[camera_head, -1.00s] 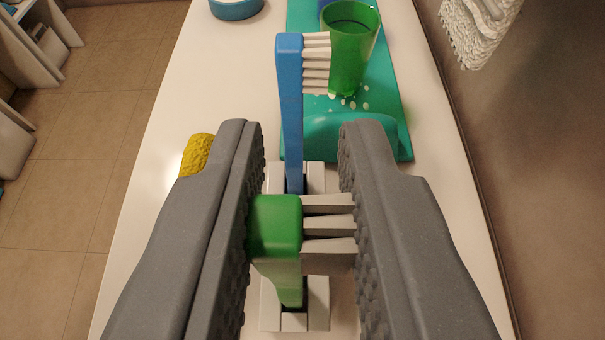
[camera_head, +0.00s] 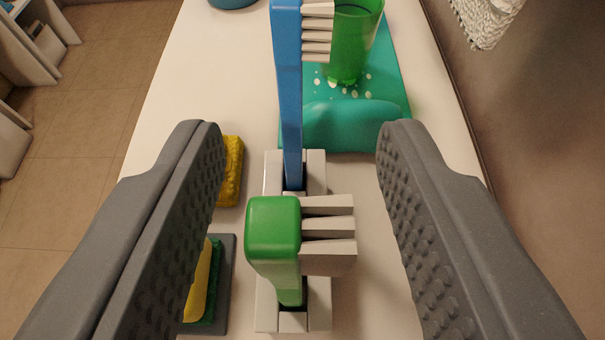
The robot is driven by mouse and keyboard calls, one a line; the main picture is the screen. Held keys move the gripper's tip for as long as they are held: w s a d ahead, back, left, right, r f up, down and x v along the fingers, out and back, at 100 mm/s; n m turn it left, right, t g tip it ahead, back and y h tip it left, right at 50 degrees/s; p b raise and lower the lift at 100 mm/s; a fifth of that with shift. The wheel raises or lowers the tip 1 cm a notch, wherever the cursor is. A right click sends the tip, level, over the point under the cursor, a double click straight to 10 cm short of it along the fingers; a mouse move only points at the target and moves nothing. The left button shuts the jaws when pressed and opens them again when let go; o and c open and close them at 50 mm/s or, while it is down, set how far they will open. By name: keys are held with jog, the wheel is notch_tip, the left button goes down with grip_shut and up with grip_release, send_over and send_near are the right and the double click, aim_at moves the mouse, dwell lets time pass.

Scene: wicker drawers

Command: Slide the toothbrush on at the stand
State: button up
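A green toothbrush (camera_head: 273,228) with pale bristles stands upright in the near slot of the white stand (camera_head: 266,312), its head toward the camera. A blue toothbrush (camera_head: 288,90) stands upright in the far slot of the same stand. My gripper (camera_head: 290,135) is wide open, with one finger on each side of the green toothbrush. Neither finger touches it; there is clear space on both sides. The lower handle of the green toothbrush is mostly hidden below its head.
A teal tray (camera_head: 390,110) with a green cup (camera_head: 350,50) lies behind the stand. A yellow sponge (camera_head: 231,172) and a yellow-green sponge (camera_head: 208,285) on a grey holder (camera_head: 226,270) lie to the left, partly behind the left finger. A wall runs along the right.

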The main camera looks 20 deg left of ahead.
dwell(0.3)
jog(key=b+v, duration=0.3)
jog(key=v, duration=1)
jog(key=shift+s+d, duration=0.2)
jog(key=shift+s, duration=0.15)
